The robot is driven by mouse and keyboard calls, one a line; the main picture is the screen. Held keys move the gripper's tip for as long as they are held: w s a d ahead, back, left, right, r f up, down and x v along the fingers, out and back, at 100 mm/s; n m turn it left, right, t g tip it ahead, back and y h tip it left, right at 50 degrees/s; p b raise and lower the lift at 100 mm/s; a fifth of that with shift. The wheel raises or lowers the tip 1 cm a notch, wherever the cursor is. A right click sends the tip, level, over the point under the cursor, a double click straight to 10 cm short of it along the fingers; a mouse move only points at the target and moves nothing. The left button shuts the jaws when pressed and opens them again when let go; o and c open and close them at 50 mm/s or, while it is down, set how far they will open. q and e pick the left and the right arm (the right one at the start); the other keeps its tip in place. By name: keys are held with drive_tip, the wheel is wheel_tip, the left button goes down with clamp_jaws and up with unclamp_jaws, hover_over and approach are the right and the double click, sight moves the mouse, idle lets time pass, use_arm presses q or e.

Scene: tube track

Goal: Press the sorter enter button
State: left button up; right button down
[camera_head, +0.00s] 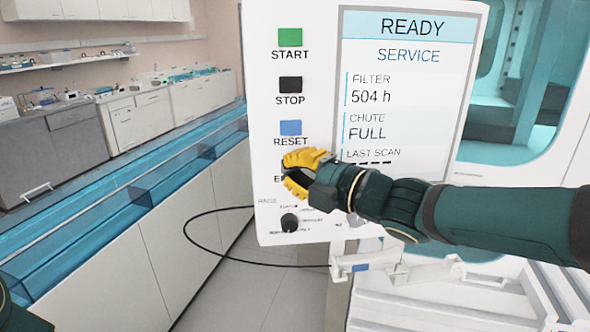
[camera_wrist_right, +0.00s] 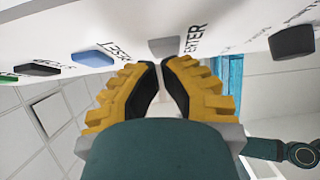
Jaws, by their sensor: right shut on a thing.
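The sorter's white control panel (camera_head: 268,130) faces me in the head view. My right gripper (camera_head: 287,176) reaches in from the right, its yellow fingers over the enter button and most of its label. In the right wrist view, the grey enter button (camera_wrist_right: 163,46) shows at the fingertips, beside the word ENTER. The two fingertips of my right gripper (camera_wrist_right: 163,66) are drawn together at this button; the exact contact is hard to see. My left gripper is not in view.
The green START (camera_head: 290,37), black STOP (camera_head: 290,84) and blue RESET (camera_head: 290,128) buttons stand above. A black knob (camera_head: 289,222) is below. The screen (camera_head: 405,90) reads READY and CHUTE FULL. A black cable (camera_head: 200,250) loops left. A blue-lined trough (camera_head: 120,195) runs along the left.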

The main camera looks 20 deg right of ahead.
drive_tip(key=shift+w, duration=0.1)
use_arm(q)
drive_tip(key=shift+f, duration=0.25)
use_arm(e)
drive_tip(key=shift+w+d, duration=0.2)
drive_tip(key=shift+w, duration=0.45)
